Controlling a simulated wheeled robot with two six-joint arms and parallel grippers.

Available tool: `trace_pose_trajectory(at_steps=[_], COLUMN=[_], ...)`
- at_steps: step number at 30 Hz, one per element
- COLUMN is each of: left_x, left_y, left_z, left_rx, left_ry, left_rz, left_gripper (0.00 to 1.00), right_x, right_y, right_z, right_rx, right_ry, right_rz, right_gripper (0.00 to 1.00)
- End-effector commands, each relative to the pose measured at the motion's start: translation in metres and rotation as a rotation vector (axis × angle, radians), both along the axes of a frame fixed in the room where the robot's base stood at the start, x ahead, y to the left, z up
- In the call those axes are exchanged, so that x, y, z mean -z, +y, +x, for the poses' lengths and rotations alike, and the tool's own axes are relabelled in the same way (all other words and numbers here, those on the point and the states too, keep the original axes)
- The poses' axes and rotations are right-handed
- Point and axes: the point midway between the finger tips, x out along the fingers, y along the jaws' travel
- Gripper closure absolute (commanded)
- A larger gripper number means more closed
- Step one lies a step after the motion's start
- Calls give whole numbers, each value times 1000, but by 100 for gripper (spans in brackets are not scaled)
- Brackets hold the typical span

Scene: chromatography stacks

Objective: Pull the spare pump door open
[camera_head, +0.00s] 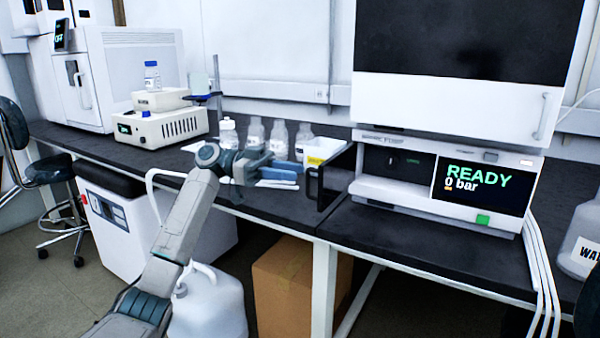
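The pump (440,211) is a white unit on the right bench, its screen reading READY and 0 bar. A dark, see-through panel with a black frame (336,180) stands out toward me from the pump's left edge. It looks like the pump door swung open, with a handle on its left side. The pump's left bay (398,162) shows uncovered. My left gripper (290,180) is just left of the panel, fingers pointing right, with no visible contact. Its finger gap is too small to judge. My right gripper is not in view.
Several clear bottles (278,138) and a white box with a yellow label (326,150) stand behind my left gripper. A white instrument (160,127) is further left. A large jug (208,305) and a cardboard box (290,285) are below. The bench before the pump is clear.

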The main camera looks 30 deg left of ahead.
Motion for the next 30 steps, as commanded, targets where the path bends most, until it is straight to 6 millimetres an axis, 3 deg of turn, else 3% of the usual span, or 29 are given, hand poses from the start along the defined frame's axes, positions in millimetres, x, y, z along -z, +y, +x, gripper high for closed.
trace_pose_trajectory(at_steps=[6,12,30], left_x=[-1,-1,0], left_y=[46,70,75], left_z=[-6,-9,-10], left_rx=[-3,-1,1], left_ry=[3,2,0], left_rz=[0,-2,-2], left_gripper=[69,69,69], right_x=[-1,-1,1], right_y=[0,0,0], right_z=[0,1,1], right_rx=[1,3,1], right_ry=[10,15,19], right_rz=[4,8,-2], right_gripper=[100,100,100])
